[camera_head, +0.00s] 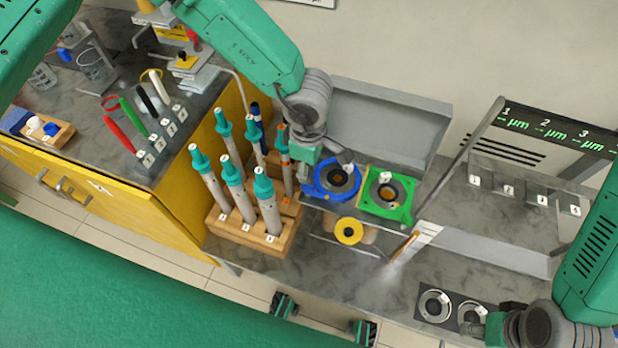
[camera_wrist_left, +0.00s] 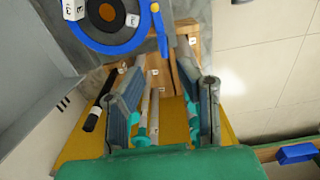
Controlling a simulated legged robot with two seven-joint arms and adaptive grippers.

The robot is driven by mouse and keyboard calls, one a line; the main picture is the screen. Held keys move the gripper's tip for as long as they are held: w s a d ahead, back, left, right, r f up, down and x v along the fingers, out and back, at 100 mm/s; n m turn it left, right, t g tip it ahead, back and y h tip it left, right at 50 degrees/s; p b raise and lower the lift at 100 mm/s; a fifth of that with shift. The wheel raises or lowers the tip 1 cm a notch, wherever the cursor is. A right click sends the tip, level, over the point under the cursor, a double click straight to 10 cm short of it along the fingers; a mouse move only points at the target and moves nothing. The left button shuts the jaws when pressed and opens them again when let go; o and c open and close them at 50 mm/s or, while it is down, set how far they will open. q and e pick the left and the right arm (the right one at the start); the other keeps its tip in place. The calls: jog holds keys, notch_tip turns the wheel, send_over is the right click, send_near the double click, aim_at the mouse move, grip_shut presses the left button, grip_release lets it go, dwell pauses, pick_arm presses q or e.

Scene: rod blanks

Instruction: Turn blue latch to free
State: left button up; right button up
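The blue latch is a blue ring (camera_head: 322,189) around a dark disc with an orange centre, beside a green latch (camera_head: 370,203). In the left wrist view, the blue ring (camera_wrist_left: 112,48) is at the top left, and its blue handle (camera_wrist_left: 161,32) points down towards the gap between my fingertips. My left gripper (camera_head: 329,157) is just above the blue latch in the head view. Its fingers (camera_wrist_left: 158,62) stand apart with nothing held; whether they touch the handle I cannot tell. My right gripper (camera_head: 484,326) is at the lower right, its fingers unclear.
A wooden rack (camera_head: 254,232) of several teal-capped rods stands left of the latches. A yellow ring (camera_head: 349,232) sits below them. An upright grey panel (camera_head: 390,125) stands behind. Grey ring fixtures (camera_head: 435,306) are near my right gripper.

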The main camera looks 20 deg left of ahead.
pick_arm(q)
notch_tip(320, 180, up, 4)
jog(key=shift+r, duration=0.1)
dwell(0.4)
